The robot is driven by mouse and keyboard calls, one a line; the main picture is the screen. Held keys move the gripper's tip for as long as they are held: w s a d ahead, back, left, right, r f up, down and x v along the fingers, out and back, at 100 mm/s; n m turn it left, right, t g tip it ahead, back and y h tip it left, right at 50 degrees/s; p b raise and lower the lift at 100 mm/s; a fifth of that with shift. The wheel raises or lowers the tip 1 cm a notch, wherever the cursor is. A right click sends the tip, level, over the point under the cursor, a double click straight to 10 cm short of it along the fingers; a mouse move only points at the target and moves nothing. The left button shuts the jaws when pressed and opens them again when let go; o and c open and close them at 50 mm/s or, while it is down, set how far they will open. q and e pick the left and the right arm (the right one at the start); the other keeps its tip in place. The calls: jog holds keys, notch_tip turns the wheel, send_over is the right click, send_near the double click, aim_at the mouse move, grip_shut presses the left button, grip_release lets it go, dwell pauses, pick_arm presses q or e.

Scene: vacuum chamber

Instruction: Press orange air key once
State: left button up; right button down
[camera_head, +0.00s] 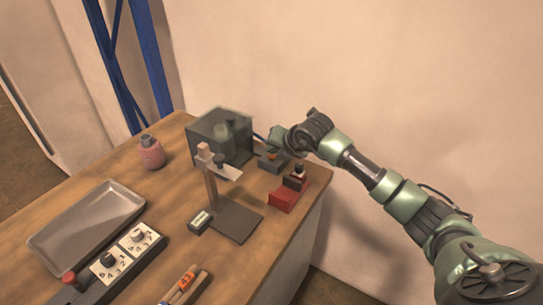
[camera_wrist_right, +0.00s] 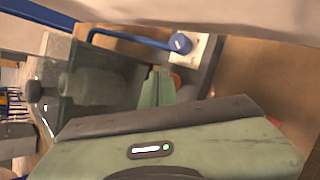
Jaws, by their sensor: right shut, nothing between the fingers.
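The orange air key (camera_head: 272,156) sits on a small dark grey block (camera_head: 269,166) at the far right of the table. My right gripper (camera_head: 274,144) is shut and empty, just above and beside the key; I cannot tell whether it touches it. In the right wrist view the closed green fingers (camera_wrist_right: 156,90) point toward the block, and a little of the orange key (camera_wrist_right: 176,80) shows beside them, mostly hidden. My left gripper is out of view.
A red block with a black knob (camera_head: 287,193) is close in front. A stand (camera_head: 235,220), pink jar (camera_head: 151,152), grey tray (camera_head: 85,226) and dial panel (camera_head: 120,262) lie leftward.

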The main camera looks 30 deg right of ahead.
aim_at(273, 157)
jog(key=shift+f+b, duration=0.4)
jog(key=shift+f, duration=0.1)
jog(key=shift+r, duration=0.1)
dwell(0.4)
jog(key=shift+r+p, duration=0.5)
jog(key=shift+r, duration=0.35)
jog(key=shift+r, duration=0.1)
jog(key=shift+r+p, duration=1.4)
jog(key=shift+r, duration=1.05)
jog(key=shift+f, duration=0.1)
